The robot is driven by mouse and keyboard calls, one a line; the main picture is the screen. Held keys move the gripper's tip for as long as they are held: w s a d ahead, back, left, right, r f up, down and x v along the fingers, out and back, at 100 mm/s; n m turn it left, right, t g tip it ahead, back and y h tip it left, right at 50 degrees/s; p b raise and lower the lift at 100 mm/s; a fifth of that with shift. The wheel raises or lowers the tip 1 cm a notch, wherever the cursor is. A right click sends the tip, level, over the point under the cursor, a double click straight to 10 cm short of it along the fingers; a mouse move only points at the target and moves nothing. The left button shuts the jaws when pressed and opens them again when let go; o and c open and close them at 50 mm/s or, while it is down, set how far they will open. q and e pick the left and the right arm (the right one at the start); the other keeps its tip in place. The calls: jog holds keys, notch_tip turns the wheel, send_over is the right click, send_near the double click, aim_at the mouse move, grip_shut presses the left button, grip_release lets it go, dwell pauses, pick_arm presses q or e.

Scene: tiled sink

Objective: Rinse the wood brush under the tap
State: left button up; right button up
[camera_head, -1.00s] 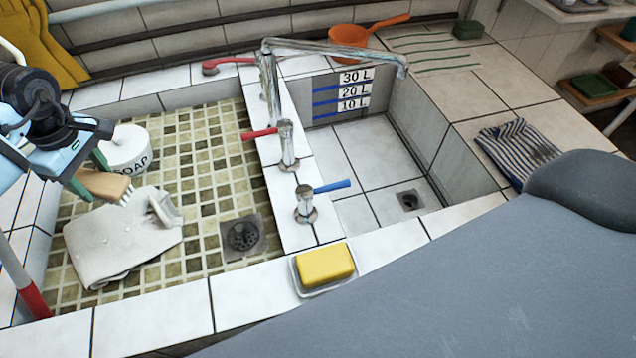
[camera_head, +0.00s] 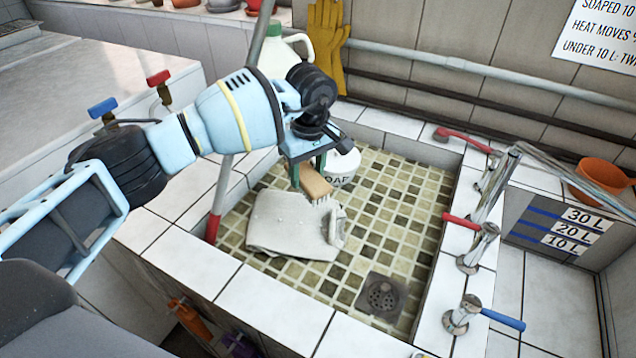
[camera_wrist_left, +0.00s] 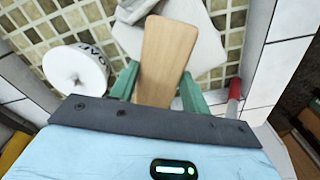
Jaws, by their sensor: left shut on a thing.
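My left gripper (camera_head: 309,178) is shut on the wooden body of the wood brush (camera_head: 317,184), above the tiled left basin (camera_head: 405,190). The brush's pale bristles show at its right end in the head view. In the left wrist view the brush (camera_wrist_left: 170,50) reaches out between the green fingers. The metal tap (camera_head: 492,200) stands on the divider to the right, apart from the brush. Its red lever (camera_head: 462,221) and a blue-handled valve (camera_head: 503,319) are visible. The spout's end is out of view, and no water shows. My right gripper is not in view.
A grey-white cloth (camera_head: 285,222) lies in the basin beneath the brush, with the soap tub (camera_head: 345,165) close behind. A drain (camera_head: 382,296) is at the basin's front right. A red-ended pole (camera_head: 215,215) leans at the left. The basin's middle right is clear.

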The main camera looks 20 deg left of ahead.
pick_arm(q)
jog(key=shift+s+m, duration=0.4)
jog(key=shift+s, duration=0.2)
jog(key=s+m, duration=1)
jog(key=s, duration=1.1)
jog(key=shift+s+a+t, duration=0.3)
jog(key=shift+s, duration=0.1)
